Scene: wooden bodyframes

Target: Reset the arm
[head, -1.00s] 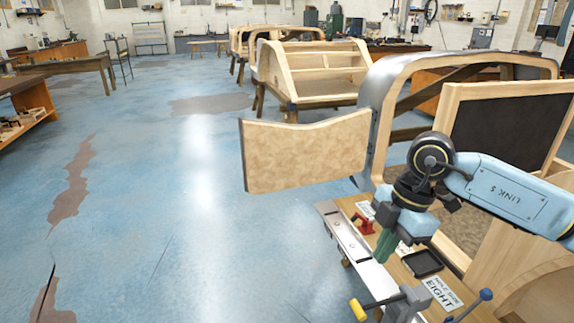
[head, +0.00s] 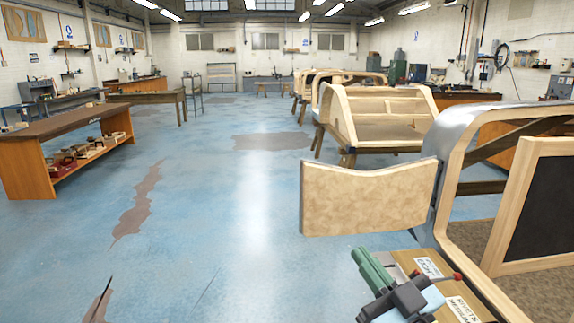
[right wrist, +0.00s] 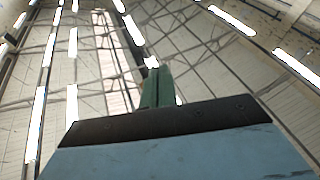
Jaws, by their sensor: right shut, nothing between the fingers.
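My right gripper (head: 364,256) is at the bottom of the head view, right of centre. Its green fingers are shut with nothing between them and point up and to the left. It shows in front of a small bench top with label cards, below the wooden door panel (head: 365,200). In the right wrist view the green fingers (right wrist: 157,85) are together, with the roof beyond them. My left gripper is in neither view.
A wooden bodyframe (head: 452,165) with a grey metal edge stands close on the right, its door panel swung out. More bodyframes (head: 380,120) stand behind. A workbench (head: 60,128) is at the left. The blue floor (head: 230,220) between is clear.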

